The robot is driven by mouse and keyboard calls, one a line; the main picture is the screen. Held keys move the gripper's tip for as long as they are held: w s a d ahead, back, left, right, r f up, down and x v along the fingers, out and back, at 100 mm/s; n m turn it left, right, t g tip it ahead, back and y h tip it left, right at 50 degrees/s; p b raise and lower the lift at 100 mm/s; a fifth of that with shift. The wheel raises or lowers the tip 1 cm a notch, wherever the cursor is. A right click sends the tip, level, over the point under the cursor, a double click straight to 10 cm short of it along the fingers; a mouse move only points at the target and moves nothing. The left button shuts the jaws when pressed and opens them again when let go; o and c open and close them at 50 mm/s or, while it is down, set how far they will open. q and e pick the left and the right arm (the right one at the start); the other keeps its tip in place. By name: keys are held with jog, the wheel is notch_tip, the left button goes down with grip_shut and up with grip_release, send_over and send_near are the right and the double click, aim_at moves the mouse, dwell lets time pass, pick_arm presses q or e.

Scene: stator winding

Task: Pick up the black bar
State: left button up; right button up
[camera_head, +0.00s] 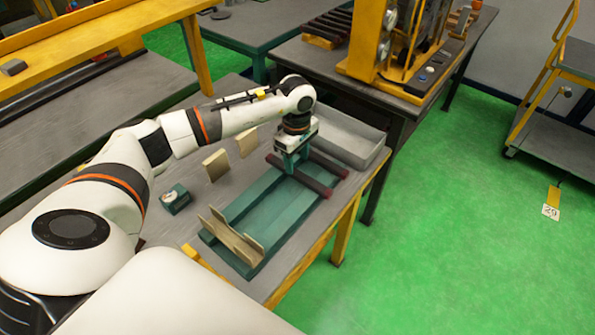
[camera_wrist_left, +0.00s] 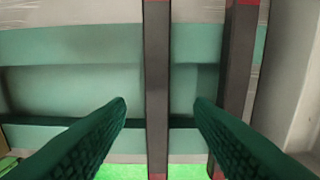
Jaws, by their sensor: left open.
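Two dark bars with red ends lie across the far end of a green tray (camera_head: 252,203) on the workbench. The nearer black bar (camera_head: 302,180) runs below my left gripper (camera_head: 291,164); the other bar (camera_head: 330,164) lies beyond it to the right. In the left wrist view, my open green fingers (camera_wrist_left: 160,104) stand either side of the first black bar (camera_wrist_left: 157,70), which shows between them without visible contact. The second bar (camera_wrist_left: 236,65) passes right of the gap, partly behind the right finger. Whether the fingertips are down at bar height is unclear. My right gripper is out of view.
A grey open box (camera_head: 352,143) stands close beyond the bars. A tan bracket (camera_head: 236,240) sits on the tray's near end. Tan plates (camera_head: 216,166) and a small green box (camera_head: 175,198) stand left of the tray.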

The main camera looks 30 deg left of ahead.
aim_at(297, 173)
pick_arm(q)
jog(key=f, duration=0.1)
jog(key=f+p, duration=0.1)
jog(key=f, duration=0.1)
jog(key=shift+s+d+f, duration=0.15)
jog(key=shift+s+d, duration=0.1)
jog(key=shift+d, duration=0.05)
jog(key=shift+w+a+f, duration=0.1)
jog(key=shift+f, duration=0.2)
jog(key=shift+c, duration=0.7)
jog(key=c, duration=0.9)
grip_shut()
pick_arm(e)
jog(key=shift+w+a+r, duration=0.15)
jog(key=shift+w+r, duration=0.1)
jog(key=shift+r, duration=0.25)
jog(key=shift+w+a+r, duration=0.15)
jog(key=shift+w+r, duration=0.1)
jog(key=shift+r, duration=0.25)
